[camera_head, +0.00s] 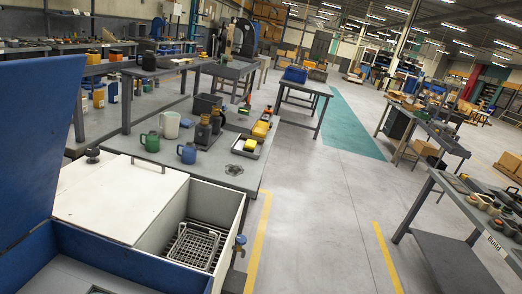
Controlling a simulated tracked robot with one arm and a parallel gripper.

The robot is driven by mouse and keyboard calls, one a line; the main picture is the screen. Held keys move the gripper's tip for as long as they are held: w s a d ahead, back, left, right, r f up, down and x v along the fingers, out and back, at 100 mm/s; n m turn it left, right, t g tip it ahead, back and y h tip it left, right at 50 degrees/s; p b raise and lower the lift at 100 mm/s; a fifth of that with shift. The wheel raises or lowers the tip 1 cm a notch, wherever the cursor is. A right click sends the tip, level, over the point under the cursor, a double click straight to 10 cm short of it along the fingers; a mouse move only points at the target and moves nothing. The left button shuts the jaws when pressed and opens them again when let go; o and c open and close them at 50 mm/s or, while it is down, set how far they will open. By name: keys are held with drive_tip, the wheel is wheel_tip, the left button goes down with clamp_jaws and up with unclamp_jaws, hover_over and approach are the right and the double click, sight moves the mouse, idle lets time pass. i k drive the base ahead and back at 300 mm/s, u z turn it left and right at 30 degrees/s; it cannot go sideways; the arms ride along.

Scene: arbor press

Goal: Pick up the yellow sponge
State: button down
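A small yellow block (250,145) that looks like the yellow sponge lies in a dark shallow tray (237,150) on the grey table (212,168), near its right edge. Another yellow item (261,129) with some red next to it sits just behind. At this size I cannot be sure which of the two is the sponge. My gripper does not show in this view.
A white-topped washer cabinet (118,197) with a wire basket (190,246) and a blue box (130,262) fill the near left. Green (151,142) and blue (187,153) mugs, a pale jug (170,124) and dark bottles share the table. Clear floor (325,215) lies to the right.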

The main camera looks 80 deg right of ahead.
sight(250, 145)
drive_tip(key=z, duration=3.2)
drive_tip(key=k, duration=0.95)
drive_tip(key=u, duration=0.8)
drive_tip(key=i, duration=1)
drive_tip(key=u, duration=0.15)
